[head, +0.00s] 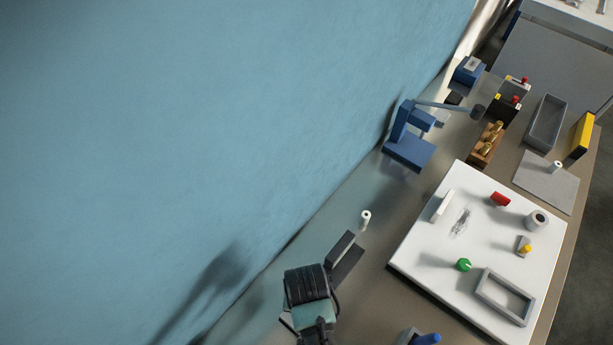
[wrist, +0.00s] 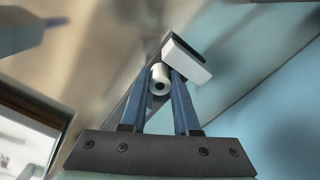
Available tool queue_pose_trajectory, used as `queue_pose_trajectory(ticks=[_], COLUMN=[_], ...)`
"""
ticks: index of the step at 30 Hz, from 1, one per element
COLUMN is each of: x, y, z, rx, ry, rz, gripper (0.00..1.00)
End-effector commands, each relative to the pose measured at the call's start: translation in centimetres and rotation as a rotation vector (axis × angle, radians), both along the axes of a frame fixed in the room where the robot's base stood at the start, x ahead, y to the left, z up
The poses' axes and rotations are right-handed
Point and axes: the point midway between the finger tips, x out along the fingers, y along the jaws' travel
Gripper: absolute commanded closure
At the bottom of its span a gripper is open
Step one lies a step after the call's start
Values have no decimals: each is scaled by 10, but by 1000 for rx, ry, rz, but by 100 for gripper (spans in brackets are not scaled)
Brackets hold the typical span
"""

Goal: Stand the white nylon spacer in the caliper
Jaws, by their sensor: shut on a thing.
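In the wrist view, the blue fingers of my gripper (wrist: 165,86) are shut on the white nylon spacer (wrist: 160,73), a small white cylinder whose holed end faces the camera. A dark bar with a white block (wrist: 190,63) lies beyond the fingertips; it may be part of the caliper, but I cannot tell for sure. The head view shows a dark angled piece (head: 345,260) beside my black and teal arm end; my fingers are not clear there. Another white holed cylinder (head: 365,219) shows just past that piece.
A white board (head: 420,262) holds a white bar (head: 442,206), red and green parts, a grey ring (head: 537,219) and a grey open frame (head: 505,297). A blue press (head: 408,150) stands behind it, near the blue wall. A white cylinder (head: 557,167) stands on a grey pad.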

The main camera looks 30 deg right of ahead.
Motion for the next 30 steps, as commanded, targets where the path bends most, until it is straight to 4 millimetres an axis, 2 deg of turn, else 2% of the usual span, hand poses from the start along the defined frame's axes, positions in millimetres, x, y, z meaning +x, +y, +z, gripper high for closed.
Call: queue_pose_trajectory(ticks=[1,3,11,15,20,30], x=[0,0,0,1,1,2], y=[0,0,0,0,0,-1], z=[-1,-1,0,8,32,101], rx=[0,0,0,-1,-1,-1], ry=[0,0,0,-3,-4,-4], rz=[0,0,0,0,0,-1], gripper=[67,58,58,58,58,58])
